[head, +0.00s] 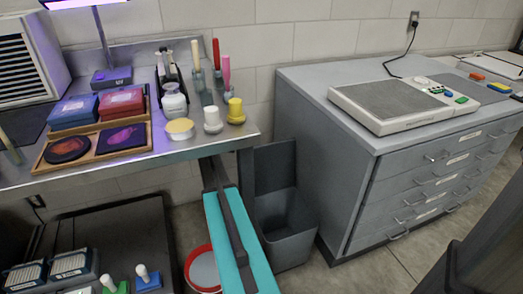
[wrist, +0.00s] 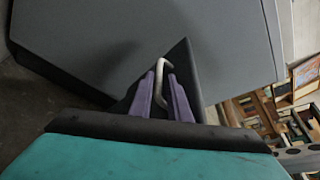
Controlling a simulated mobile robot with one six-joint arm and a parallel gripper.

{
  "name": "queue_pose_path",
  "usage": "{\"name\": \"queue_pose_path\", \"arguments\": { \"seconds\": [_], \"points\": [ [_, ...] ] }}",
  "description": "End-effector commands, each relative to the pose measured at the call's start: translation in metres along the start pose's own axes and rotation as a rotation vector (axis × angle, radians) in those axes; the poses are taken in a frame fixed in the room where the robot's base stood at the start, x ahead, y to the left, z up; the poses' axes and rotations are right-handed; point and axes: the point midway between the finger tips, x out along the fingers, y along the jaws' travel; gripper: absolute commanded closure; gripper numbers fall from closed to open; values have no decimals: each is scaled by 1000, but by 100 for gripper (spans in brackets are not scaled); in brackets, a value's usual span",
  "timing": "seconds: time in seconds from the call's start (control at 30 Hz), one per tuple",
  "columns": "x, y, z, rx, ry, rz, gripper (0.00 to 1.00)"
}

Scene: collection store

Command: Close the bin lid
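The grey bin (head: 285,235) stands on the floor between the workbench and the drawer cabinet. Its dark lid (head: 275,166) is open and upright at the back. My teal arm passes beside the bin's left side in the head view, and my gripper cannot be made out there. In the wrist view the two purple fingers of my gripper (wrist: 161,82) are apart, with a thin pale metal handle (wrist: 162,66) between them. Behind it are a dark wedge-shaped panel and a large grey surface (wrist: 120,40). I cannot tell which object the handle belongs to.
The workbench (head: 190,150) with jars, tools and boxes overhangs the left side. The grey drawer cabinet (head: 400,200) stands close on the right. A red-rimmed bucket (head: 202,270) is left of my arm. Some floor (head: 385,270) is clear in front of the cabinet.

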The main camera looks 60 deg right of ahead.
Motion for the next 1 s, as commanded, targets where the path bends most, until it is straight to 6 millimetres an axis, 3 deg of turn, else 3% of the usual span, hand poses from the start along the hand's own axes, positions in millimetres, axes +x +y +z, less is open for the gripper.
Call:
{"name": "queue_pose_path", "arguments": {
  "seconds": [0.2, 0.5, 0.6, 1.0],
  "points": [
    [14, 0, 0, 0, 0, 0, 84],
    [15, 0, 0, 0, -1, 0, 84],
    [15, 0, 0, 0, -1, 0, 99],
    [14, 0, 0, 0, -1, 0, 100]
  ]
}}
